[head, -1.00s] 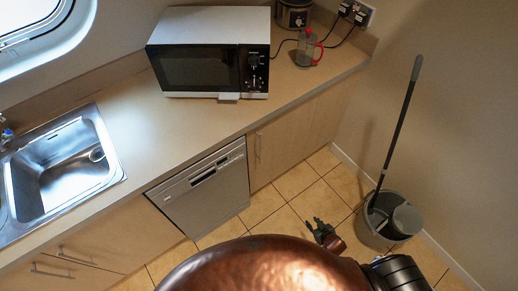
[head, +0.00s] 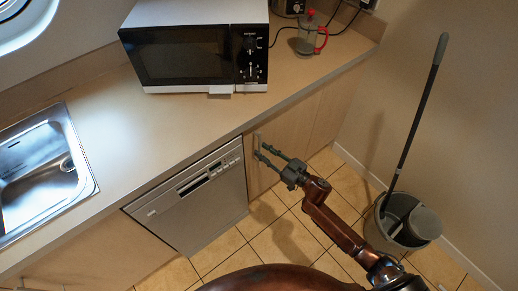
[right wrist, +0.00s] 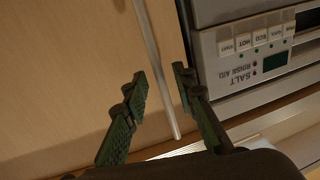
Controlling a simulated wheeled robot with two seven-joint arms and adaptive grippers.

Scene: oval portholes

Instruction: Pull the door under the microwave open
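The door (head: 287,130) under the microwave (head: 195,50) is a pale wooden cabinet door, shut, right of the dishwasher. Its upright metal bar handle (head: 257,141) is near the door's left edge. My right gripper (head: 260,151) is open, with its fingertips at the handle's lower part. In the right wrist view the handle (right wrist: 151,45) runs between the two open green fingers (right wrist: 159,76), apart from both. I cannot tell how deep the fingers reach around it. The door (right wrist: 60,75) fills the left of that view. My left gripper is not in view.
The dishwasher (head: 195,205) stands left of the door; its panel (right wrist: 255,45) shows close to the right finger. A grey bucket with a mop (head: 402,222) stands on the tiles at right. The counter edge overhangs the door. Tiled floor before the door is otherwise free.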

